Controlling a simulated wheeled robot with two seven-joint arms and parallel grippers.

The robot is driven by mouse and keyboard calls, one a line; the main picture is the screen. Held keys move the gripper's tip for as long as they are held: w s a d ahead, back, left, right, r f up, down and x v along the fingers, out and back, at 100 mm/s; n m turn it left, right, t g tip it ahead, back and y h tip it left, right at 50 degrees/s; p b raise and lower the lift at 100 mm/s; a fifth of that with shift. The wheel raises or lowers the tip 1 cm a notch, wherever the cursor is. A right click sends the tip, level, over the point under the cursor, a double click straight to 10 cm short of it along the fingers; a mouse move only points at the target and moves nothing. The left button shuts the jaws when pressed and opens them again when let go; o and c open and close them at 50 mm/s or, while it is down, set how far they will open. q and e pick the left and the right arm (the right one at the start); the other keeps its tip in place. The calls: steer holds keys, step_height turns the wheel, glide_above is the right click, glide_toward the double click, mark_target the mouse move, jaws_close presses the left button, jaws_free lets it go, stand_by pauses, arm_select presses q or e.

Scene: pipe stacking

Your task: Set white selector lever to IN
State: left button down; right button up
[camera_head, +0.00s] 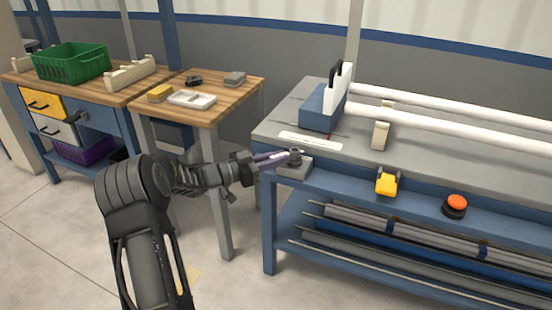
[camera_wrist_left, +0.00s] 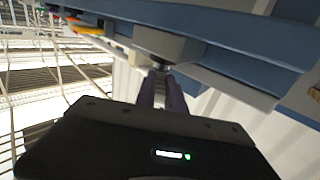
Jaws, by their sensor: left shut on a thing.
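The selector (camera_head: 293,170) is a small grey box with a dark round hub on top, at the front left corner of the grey workbench. It also shows in the left wrist view (camera_wrist_left: 178,48). My left gripper (camera_head: 281,158) reaches it from the left, its fingers at the hub's left side. In the wrist view the fingers (camera_wrist_left: 162,86) are shut around a narrow pale piece below the hub, the white lever (camera_wrist_left: 160,88). The fingers hide most of the lever. No IN mark is readable. My right gripper is not in view.
The workbench (camera_head: 350,158) carries a blue and white machine (camera_head: 324,104), long white pipes (camera_head: 450,127), a beige block (camera_head: 380,135) and a white strip (camera_head: 309,141). A yellow device (camera_head: 387,184) and a red button (camera_head: 456,203) sit along its front. A wooden table (camera_head: 228,92) stands left.

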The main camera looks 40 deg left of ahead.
arm_select(q)
steer(key=c, duration=1.4)
jaws_free()
steer(key=shift+c, duration=0.2)
steer(key=v, duration=0.7)
steer(key=shift+s+a, duration=0.25)
steer(key=shift+s, duration=0.1)
